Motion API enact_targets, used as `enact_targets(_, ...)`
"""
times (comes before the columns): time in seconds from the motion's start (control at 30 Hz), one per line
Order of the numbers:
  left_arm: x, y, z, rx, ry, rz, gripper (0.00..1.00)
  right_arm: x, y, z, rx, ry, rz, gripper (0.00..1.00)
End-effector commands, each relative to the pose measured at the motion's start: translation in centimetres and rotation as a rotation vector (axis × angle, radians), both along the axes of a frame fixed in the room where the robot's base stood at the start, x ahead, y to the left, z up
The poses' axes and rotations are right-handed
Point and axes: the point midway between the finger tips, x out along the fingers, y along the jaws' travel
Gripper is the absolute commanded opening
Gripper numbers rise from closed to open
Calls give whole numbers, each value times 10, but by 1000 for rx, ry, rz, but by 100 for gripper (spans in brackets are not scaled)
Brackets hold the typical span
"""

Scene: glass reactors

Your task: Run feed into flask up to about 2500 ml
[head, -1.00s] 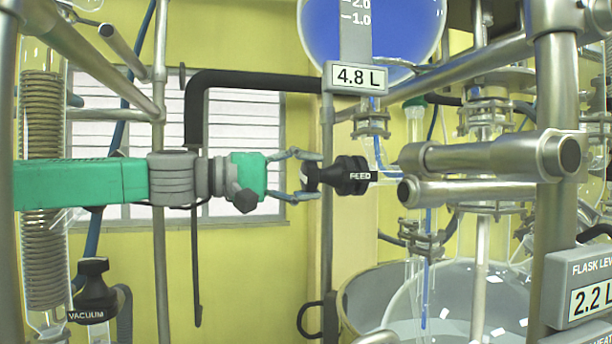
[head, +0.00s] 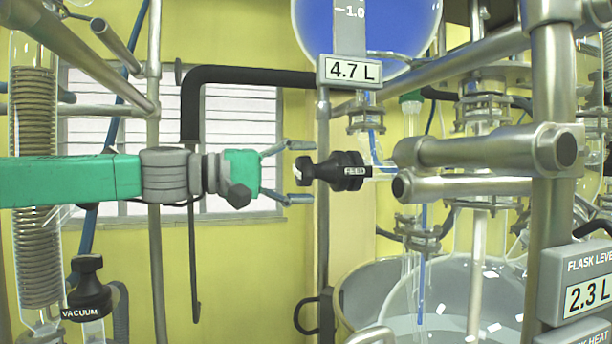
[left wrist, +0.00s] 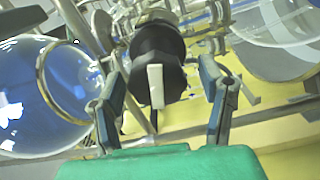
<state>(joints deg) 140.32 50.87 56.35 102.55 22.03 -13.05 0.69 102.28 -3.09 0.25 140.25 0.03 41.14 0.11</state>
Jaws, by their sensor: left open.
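The black FEED valve knob (head: 335,171) sits at the middle of the head view, below the feed vessel (head: 400,30) of blue liquid, whose display (head: 350,71) reads 4.7 L. Blue liquid shows in the tube below it. The round glass flask (head: 460,300) stands at the lower right; its level display (head: 588,298) reads 2.3 L. My left gripper (head: 298,172) is open just left of the knob, its fingers apart and not closed on it. In the left wrist view the knob (left wrist: 157,60) with its white mark lies ahead, between the open fingers (left wrist: 165,105). My right gripper is not in view.
A VACUUM knob (head: 88,285) stands at the lower left near a coiled glass condenser (head: 35,180). Metal posts (head: 552,150) and clamp rods (head: 480,152) crowd the right. A black bent pipe (head: 250,76) runs behind my left arm. A metal vessel rim (head: 365,270) surrounds the flask.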

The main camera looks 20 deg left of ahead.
Motion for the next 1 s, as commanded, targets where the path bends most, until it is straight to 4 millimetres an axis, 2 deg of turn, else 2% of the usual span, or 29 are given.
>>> enact_targets(0.5,-49,80,-1,-2,1,2,63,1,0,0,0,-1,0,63)
enact_targets(0.7,-57,92,-3,1,6,0,63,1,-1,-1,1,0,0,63)
enact_targets(1.0,-59,94,-4,2,6,0,63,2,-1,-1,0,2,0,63)
